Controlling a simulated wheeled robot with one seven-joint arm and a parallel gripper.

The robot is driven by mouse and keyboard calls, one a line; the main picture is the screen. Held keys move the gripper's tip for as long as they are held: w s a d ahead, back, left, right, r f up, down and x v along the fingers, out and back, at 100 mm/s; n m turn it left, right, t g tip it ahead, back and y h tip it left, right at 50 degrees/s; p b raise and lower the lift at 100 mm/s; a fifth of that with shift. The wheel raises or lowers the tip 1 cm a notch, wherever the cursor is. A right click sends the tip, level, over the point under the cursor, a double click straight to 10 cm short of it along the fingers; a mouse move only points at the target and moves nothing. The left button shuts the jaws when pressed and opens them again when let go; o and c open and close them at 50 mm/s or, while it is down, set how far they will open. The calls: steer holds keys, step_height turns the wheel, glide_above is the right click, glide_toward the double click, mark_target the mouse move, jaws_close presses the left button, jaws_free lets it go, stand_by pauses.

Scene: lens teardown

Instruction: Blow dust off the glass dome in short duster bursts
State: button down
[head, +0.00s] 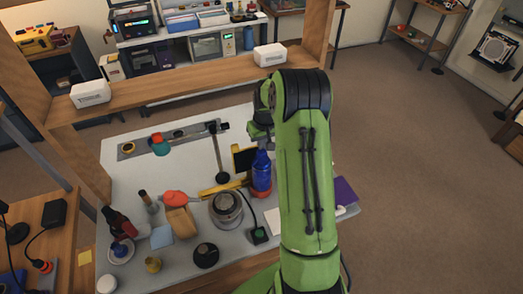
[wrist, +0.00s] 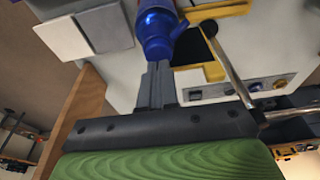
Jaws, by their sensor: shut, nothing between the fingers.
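A blue bottle or can (head: 261,170) stands upright on the white table, just left of my green arm; I cannot tell whether it is the duster. It also shows at the top of the wrist view (wrist: 158,28). My gripper (wrist: 158,68) is shut and empty, its fingertips close to the bottle's narrower end; whether they touch is unclear. In the head view my gripper (head: 261,133) is partly hidden by my arm. A round silver piece with a pale rounded top (head: 226,207), possibly the glass dome, sits left of the bottle. Dust is too small to make out.
A red bulb-shaped tool (head: 174,198) lies left of the silver piece. A black disc (head: 206,255), a green-buttoned box (head: 258,235) and a dark red bottle (head: 118,222) stand near the front. A black upright post (head: 218,155) rises behind. A wooden shelf (head: 185,90) spans the back.

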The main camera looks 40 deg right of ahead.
steer(key=shift+f, duration=0.1)
steer(key=shift+f+b, duration=1)
steer(key=shift+f, duration=0.05)
steer(key=shift+r, duration=0.1)
stand_by(0.7)
steer(key=shift+r+p, duration=1.1)
steer(key=shift+r, duration=0.55)
steer(key=shift+f, duration=0.2)
stand_by(1.9)
